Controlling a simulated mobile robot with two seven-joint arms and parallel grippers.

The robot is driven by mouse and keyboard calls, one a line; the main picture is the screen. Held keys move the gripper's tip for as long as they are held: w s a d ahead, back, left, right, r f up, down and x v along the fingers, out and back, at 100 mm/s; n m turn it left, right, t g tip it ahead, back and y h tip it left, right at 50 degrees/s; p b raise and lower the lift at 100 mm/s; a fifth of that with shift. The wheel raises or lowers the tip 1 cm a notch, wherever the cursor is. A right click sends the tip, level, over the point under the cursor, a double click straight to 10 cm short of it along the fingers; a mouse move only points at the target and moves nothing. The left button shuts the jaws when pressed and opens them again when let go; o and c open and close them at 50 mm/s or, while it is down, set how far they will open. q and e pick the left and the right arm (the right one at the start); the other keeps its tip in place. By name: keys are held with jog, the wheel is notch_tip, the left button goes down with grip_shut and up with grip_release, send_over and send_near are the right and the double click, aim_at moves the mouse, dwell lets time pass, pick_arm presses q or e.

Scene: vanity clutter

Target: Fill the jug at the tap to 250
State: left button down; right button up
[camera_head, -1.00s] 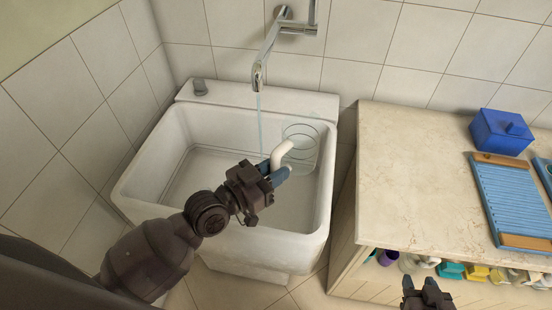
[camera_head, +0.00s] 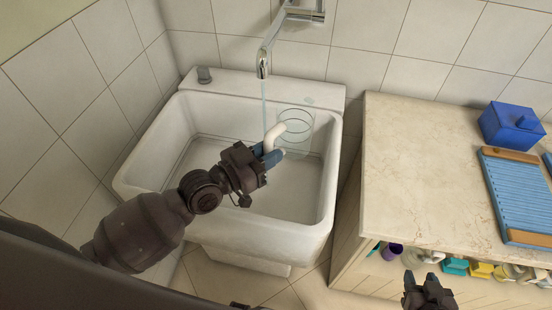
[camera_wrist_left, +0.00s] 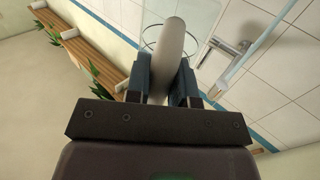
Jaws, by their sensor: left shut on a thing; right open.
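The clear jug (camera_head: 296,136) has dark rings around it and a white handle (camera_head: 276,132). My left gripper (camera_head: 270,156) is shut on the handle and holds the jug over the white sink. In the left wrist view the handle (camera_wrist_left: 169,50) stands between the fingers. The chrome tap (camera_head: 263,62) is running. Its thin stream (camera_head: 264,105) falls just left of the jug in the head view, apart from its rim. The water level and the 250 mark cannot be made out. My right gripper (camera_head: 428,283) is open and empty, low at the right.
Several coloured items fill the shelf below.

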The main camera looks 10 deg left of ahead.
pick_arm(q)
jog(key=shift+w+a+f+b, duration=0.25)
jog(key=shift+w+a+b, duration=0.1)
jog(key=shift+w+a, duration=0.15)
jog(key=shift+w+a+f+b, duration=0.25)
jog(key=shift+w+a+b, duration=0.1)
jog(key=shift+a, duration=0.15)
jog(key=w+a+f+b, duration=0.2)
jog(key=w+a+b, duration=0.4)
jog(key=a, duration=0.1)
jog(key=shift+w+a+f, duration=0.2)
jog(key=shift+f, duration=0.1)
pick_arm(e)
notch_tip(320, 180, down, 8)
jog(key=shift+s+a+g, duration=0.15)
jog(key=shift+s+g, duration=0.25)
jog(key=shift+s, duration=0.05)
jog(key=shift+a, duration=0.1)
jog(key=shift+d+f, duration=0.1)
jog(key=shift+d, duration=0.1)
jog(key=shift+a, duration=0.2)
dwell(0.7)
jog(key=shift+d, duration=0.2)
dwell(0.5)
jog(key=shift+a, duration=0.2)
dwell(0.5)
